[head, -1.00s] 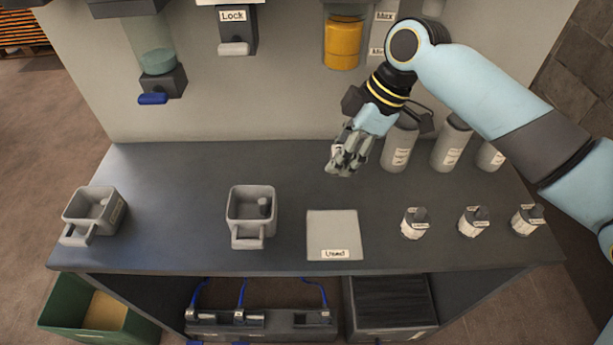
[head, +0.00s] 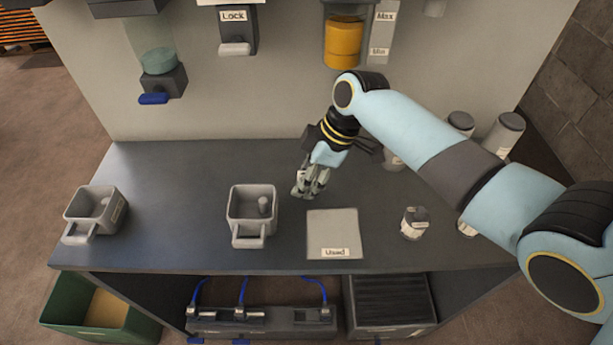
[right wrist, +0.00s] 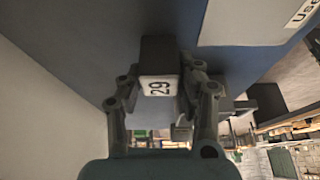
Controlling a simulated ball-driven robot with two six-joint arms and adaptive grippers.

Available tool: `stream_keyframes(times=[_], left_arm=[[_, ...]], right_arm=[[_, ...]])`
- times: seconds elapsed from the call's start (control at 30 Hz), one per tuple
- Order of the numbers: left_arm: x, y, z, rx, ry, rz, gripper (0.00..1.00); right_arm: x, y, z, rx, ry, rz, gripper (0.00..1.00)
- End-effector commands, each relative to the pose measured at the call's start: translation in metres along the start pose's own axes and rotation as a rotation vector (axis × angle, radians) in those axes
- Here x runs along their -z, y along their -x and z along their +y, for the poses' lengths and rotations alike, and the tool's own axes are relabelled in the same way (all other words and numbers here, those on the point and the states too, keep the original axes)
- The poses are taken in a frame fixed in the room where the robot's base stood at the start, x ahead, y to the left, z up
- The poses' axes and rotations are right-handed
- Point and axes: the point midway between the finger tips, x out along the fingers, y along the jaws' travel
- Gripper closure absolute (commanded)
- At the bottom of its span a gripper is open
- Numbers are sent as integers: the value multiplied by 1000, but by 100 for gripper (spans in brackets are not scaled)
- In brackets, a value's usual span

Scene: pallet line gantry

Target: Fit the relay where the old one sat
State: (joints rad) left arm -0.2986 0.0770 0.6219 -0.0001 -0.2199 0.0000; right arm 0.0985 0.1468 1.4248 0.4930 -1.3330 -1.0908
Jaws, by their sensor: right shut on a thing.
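My right gripper (head: 305,194) hangs over the middle of the table, behind and left of the square marked "Used". In the right wrist view it (right wrist: 160,72) is shut on a small dark block with a white face reading "29" (right wrist: 160,87), which I take for a relay. The block hardly shows in the head view, where the fingers hide it. Which place the old relay sat in cannot be told from these frames. My left gripper is out of view.
The "Used" square (head: 332,226) lies bare on the table (head: 180,210). Two grey handled bins (head: 252,212) (head: 96,212) stand left. A small labelled part (head: 414,223) stands right. My arm partly hides grey canisters behind. Dispensers hang on the wall. Cabled units (head: 262,320) sit below.

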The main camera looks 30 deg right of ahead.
Motion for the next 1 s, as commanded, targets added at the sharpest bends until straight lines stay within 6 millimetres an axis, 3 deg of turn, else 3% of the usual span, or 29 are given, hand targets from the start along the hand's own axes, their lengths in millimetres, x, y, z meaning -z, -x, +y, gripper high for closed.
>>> stream_keyframes(times=[0.07,0.1,0.23,0.5,0.63,1.0], left_arm=[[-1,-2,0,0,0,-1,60],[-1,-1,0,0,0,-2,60],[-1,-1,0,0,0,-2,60],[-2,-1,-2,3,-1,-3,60],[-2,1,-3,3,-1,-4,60],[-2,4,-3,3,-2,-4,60]], right_arm=[[-2,-3,0,1,0,-1,98],[-1,-2,0,1,0,-1,61],[-1,-2,0,1,0,0,44],[-1,-1,0,0,0,0,43],[-1,9,1,-3,1,-1,43],[-1,87,1,-3,2,-2,43]])
